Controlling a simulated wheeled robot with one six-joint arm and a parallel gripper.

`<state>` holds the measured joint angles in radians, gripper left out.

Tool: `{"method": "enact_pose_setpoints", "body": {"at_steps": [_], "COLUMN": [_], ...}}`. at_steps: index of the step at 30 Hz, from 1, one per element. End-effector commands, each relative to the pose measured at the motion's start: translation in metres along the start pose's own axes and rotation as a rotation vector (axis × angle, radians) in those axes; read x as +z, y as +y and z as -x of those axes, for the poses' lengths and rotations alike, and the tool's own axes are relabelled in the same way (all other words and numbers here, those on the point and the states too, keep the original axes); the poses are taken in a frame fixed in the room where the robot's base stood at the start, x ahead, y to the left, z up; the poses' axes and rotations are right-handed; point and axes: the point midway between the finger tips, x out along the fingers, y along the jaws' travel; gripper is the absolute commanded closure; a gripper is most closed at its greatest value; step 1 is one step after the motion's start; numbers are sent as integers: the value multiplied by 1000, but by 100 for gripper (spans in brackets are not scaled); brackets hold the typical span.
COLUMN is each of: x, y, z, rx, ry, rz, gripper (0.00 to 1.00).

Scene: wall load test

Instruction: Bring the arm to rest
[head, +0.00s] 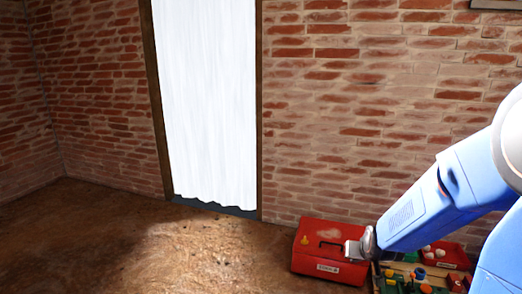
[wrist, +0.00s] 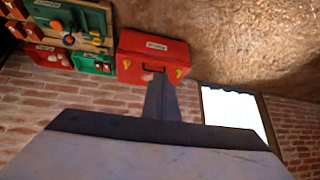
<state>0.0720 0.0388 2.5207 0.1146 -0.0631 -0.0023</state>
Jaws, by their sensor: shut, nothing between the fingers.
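My blue and white arm reaches in from the right edge of the head view. My gripper (head: 354,250) is at its end, in front of the red toolbox. The fingers show in the wrist view (wrist: 160,80) as one dark closed shape with nothing between them. The red toolbox (head: 310,262) stands on the floor by the brick wall, with a dark handle and a white label. It also shows in the wrist view (wrist: 135,65). I cannot tell whether the gripper touches it.
Right of the toolbox is a tray of small coloured items (head: 408,284), with a red bin (head: 455,258) behind. A doorway with a white curtain (head: 205,100) is in the brick wall (head: 330,120). The brown floor (head: 150,245) at left is clear.

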Motion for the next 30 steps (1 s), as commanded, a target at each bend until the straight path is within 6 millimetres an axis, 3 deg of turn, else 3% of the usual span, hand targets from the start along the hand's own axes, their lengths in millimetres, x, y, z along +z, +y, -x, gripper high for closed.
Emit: {"method": "enact_pose_setpoints", "body": {"at_steps": [1,14,30], "x": [-2,22,92], "y": [-3,-17,-11], "z": [16,130,266], "rx": [-6,-39,-43], "ry": [-1,-82,-180], "rz": [7,69,147], "gripper": [100,100,100]}}
